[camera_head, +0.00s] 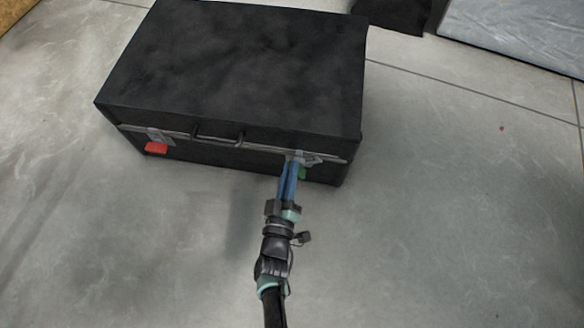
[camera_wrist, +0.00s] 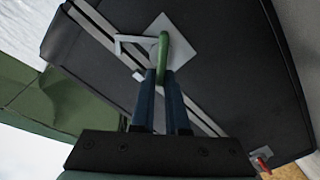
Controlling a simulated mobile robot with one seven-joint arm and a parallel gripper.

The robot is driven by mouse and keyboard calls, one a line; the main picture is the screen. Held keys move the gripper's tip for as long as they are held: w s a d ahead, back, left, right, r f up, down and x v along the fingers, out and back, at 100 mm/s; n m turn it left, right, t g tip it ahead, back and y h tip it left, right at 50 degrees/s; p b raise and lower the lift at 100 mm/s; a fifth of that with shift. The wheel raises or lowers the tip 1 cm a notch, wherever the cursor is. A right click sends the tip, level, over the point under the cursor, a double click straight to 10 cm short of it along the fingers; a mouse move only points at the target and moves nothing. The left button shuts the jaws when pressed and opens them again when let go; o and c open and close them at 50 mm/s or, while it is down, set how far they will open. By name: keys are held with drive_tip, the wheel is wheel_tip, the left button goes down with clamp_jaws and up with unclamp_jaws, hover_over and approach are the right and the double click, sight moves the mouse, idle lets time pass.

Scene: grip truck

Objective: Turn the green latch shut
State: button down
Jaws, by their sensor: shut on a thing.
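A black case (camera_head: 240,65) stands on the grey floor with its lid down. The green latch (camera_wrist: 164,55) is on the right of its front face; in the wrist view it is a green loop on a grey metal plate (camera_wrist: 183,33). In the head view only a bit of green (camera_head: 302,173) shows beside my fingers. My gripper (camera_head: 290,170) reaches the case front there, and its blue fingers (camera_wrist: 161,78) are closed around the lower part of the green loop. The fingers hide part of the latch.
A red latch (camera_head: 156,148) is at the left of the case front, and a black handle (camera_head: 217,138) sits between the latches. A dark object (camera_head: 395,14) and a grey slab (camera_head: 515,32) lie behind. The floor in front and to the right is clear.

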drive_tip(key=n, duration=0.3)
drive_tip(key=f+n, duration=0.1)
drive_tip(key=n, duration=0.1)
drive_tip(key=shift+a+n, duration=0.3)
drive_tip(key=shift+a+f+n, duration=0.1)
drive_tip(key=shift+f+n, duration=0.15)
drive_tip(key=shift+n, duration=0.8)
drive_tip(key=shift+f+n, duration=0.2)
drive_tip(key=shift+n, duration=0.85)
drive_tip(key=c, duration=0.9)
unclamp_jaws()
drive_tip(key=s+p, duration=0.1)
drive_tip(key=s, duration=0.3)
drive_tip(key=s+a+p, duration=0.1)
drive_tip(key=s, duration=0.3)
drive_tip(key=s+p, duration=0.2)
drive_tip(key=s, duration=0.2)
drive_tip(key=shift+s+a, duration=0.4)
